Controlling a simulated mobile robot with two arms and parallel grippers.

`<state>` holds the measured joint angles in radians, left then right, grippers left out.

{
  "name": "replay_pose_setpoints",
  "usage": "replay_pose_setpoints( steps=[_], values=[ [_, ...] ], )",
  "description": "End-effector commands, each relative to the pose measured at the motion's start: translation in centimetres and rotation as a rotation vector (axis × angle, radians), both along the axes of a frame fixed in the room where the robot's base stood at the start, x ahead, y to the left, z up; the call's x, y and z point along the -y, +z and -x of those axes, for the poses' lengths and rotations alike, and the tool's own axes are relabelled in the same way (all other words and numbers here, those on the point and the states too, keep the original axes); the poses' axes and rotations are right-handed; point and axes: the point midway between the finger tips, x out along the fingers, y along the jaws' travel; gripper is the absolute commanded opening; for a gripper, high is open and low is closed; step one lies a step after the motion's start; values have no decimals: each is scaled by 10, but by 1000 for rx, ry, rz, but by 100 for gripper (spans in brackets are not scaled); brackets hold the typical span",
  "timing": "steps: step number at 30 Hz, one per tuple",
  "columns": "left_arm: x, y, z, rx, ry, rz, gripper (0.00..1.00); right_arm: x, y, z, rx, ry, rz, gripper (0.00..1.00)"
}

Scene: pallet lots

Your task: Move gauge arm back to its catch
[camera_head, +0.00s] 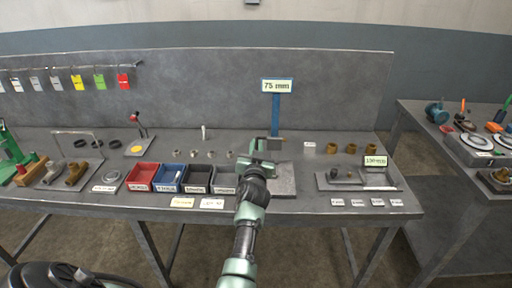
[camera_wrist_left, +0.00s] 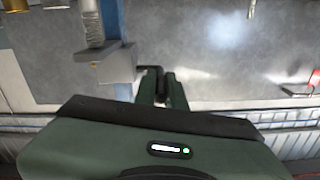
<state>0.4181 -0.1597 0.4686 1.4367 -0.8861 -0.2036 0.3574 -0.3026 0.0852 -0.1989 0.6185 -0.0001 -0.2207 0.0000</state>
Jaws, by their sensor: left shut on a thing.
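The gauge stand is a blue post (camera_head: 275,112) with a "75 mm" sign (camera_head: 277,86) on top, rising behind a grey plate (camera_head: 284,180) on the bench. My left gripper (camera_head: 264,150) is in front of the post, above the plate. In the left wrist view the gripper (camera_wrist_left: 160,88) is shut on a dark bent piece, apparently the gauge arm (camera_wrist_left: 153,71), beside a blue-grey block (camera_wrist_left: 108,66) on the post. The gripper hides much of the gauge arm, and I cannot make out its catch. My right gripper is out of view.
Red, blue and dark bins (camera_head: 197,178) stand left of the plate. A grey tray (camera_head: 330,184) with parts and a "130 mm" sign (camera_head: 376,161) is to the right. Brass rings (camera_head: 351,149) stand behind it. A second bench (camera_head: 420,112) is at far right.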

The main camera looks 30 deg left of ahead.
Motion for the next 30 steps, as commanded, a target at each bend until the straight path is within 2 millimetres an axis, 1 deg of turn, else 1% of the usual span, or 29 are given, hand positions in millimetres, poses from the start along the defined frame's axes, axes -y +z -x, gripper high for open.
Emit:
replay_pose_setpoints(
  steps=[3,7,30],
  values=[
    [-1,-2,0,-3,1,1,0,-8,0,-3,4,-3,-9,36],
    [-1,-2,0,-4,2,1,0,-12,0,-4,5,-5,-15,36],
    [-1,-2,0,-5,3,2,0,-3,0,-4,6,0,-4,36]
  ],
)
